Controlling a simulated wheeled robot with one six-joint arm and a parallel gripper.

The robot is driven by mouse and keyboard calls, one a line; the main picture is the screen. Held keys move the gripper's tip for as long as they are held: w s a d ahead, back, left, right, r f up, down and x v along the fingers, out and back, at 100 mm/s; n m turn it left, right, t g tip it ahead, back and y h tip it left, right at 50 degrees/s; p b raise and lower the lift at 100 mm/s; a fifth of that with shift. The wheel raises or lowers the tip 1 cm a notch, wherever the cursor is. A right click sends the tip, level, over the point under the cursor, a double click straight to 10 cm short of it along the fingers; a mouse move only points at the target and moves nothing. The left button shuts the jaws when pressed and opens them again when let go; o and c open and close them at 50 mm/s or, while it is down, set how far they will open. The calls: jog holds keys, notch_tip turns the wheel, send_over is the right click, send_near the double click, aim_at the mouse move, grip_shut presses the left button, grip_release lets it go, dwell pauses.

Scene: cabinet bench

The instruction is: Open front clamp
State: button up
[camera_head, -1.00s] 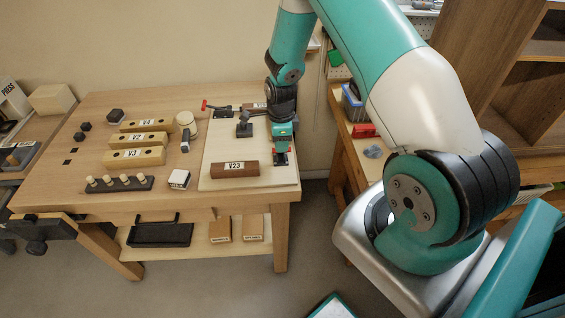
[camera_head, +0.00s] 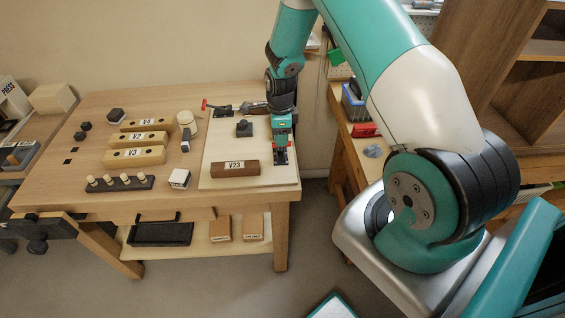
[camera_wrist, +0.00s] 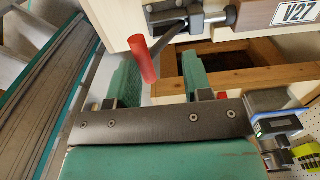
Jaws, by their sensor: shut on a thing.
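My gripper (camera_head: 281,156) points down over the right edge of the pale board. In the wrist view its two green fingers (camera_wrist: 160,84) stand either side of a red clamp handle (camera_wrist: 144,60), and it is shut on that handle. The handle joins a grey metal clamp (camera_wrist: 185,20) with a dark tip beside the brown block labelled V27 (camera_wrist: 290,13). The exact finger contact is hard to see. In the head view a dark clamp base (camera_head: 244,129) sits mid-board, and another clamp with a red handle (camera_head: 206,104) stands at the back left.
Yellow blocks (camera_head: 136,157), a dark peg rack (camera_head: 118,183) and a white cube (camera_head: 179,178) stand to the left. A wooden side bench (camera_head: 345,130) is at the right.

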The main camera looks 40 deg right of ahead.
jog(key=shift+o, duration=0.6)
jog(key=shift+w+d+r, duration=0.1)
jog(key=shift+w+d, duration=0.2)
jog(key=shift+o, duration=0.7)
jog(key=shift+w+d, duration=0.2)
jog(key=shift+w, duration=0.1)
jog(key=shift+o, duration=1.1)
jog(key=shift+w+d, duration=0.1)
jog(key=shift+w, duration=0.05)
jog(key=shift+o, duration=0.5)
jog(key=shift+w+d+b, duration=0.1)
jog(key=shift+w+b, duration=0.05)
jog(key=shift+b, duration=0.2)
jog(key=o, duration=0.6)
jog(key=shift+w+d, duration=0.1)
jog(key=shift+w, duration=0.05)
